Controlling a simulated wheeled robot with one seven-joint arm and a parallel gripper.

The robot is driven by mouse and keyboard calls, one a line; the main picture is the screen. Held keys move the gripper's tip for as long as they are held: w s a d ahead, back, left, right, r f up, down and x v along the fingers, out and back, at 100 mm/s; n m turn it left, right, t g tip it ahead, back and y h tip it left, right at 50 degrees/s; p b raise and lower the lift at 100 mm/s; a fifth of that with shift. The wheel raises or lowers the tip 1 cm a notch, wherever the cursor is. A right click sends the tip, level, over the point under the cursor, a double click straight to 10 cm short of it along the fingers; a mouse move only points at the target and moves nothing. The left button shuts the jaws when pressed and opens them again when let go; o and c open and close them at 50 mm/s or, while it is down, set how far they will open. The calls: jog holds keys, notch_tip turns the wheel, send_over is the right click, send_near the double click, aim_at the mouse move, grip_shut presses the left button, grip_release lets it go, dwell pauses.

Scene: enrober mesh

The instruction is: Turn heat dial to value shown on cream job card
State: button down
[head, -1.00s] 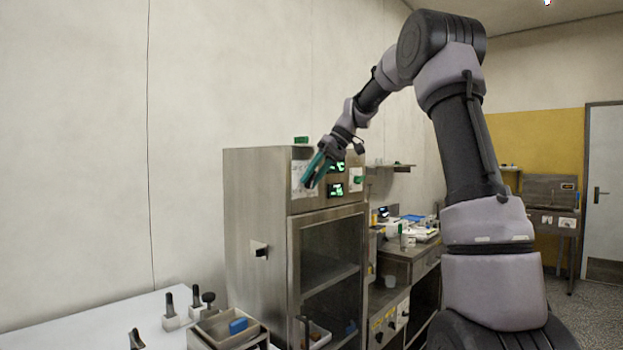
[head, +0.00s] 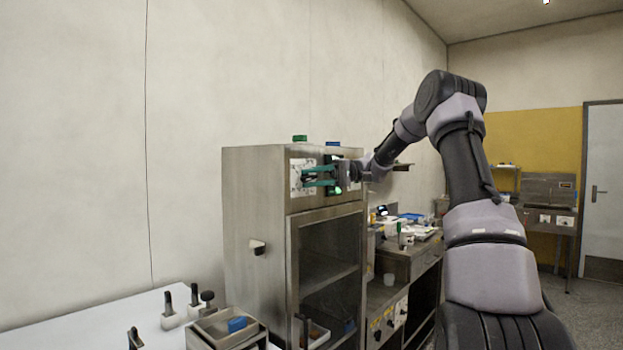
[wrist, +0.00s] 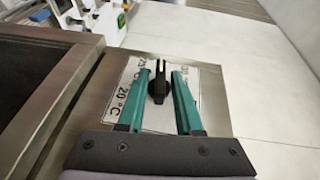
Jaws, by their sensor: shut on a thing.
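The heat dial (wrist: 158,88) is a black knob on a white scale plate (wrist: 129,98) with printed °C marks; "20 °C" is readable at its left. My gripper (wrist: 160,76) has its green fingers on both sides of the knob and is shut on it. In the head view my gripper (head: 304,178) is level in front of the white plate at the cabinet's upper left, and the dial is hidden there. The exact value at the pointer cannot be read. I cannot make out a cream job card.
The steel cabinet (head: 254,205) has a dark glass door below the panel. Green displays on the panel are partly covered by my arm. A white table (head: 90,325) with black-handled tools and a tray (head: 205,330) stands at front left. A cluttered bench (head: 408,255) is to the right.

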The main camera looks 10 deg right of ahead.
jog(key=y, duration=0.1)
jog(key=m+y, duration=0.1)
jog(key=y, duration=0.1)
jog(key=shift+d+f+m+g, duration=0.1)
jog(key=shift+f+m+g, duration=0.05)
jog(key=shift+m+g, duration=0.2)
jog(key=shift+m+y, duration=0.85)
jog(key=shift+y, duration=0.95)
jog(key=c, duration=0.9)
grip_release()
jog(key=shift+f, duration=0.1)
jog(key=v, duration=1)
jog(key=shift+d+f, duration=0.2)
jog(key=shift+d, duration=0.05)
